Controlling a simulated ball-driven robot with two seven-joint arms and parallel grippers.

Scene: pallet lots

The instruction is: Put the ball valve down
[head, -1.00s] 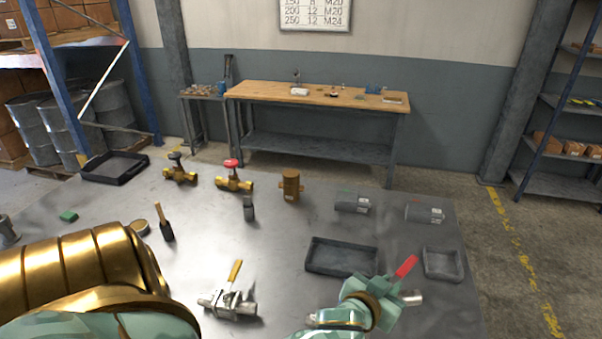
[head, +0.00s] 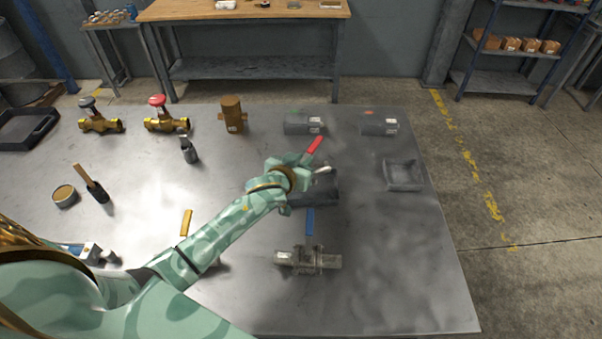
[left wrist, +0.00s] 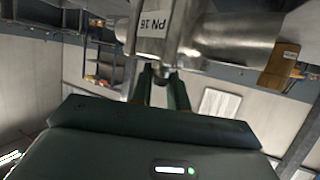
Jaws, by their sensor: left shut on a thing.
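My left gripper (head: 298,176) is shut on a ball valve with a red lever (head: 316,146) and a silver metal body. It holds the valve in front of the larger dark tray (head: 328,194) in the head view, hiding much of that tray. I cannot tell the height of the valve above it. In the left wrist view the valve's metal body (left wrist: 215,38), with a white PN 16 label, sits at the fingertips (left wrist: 160,75). My right gripper is not in view.
A valve with a blue lever (head: 308,259) lies just nearer than the tray. A smaller dark tray (head: 403,186) stands to the right. The right front of the table is clear.

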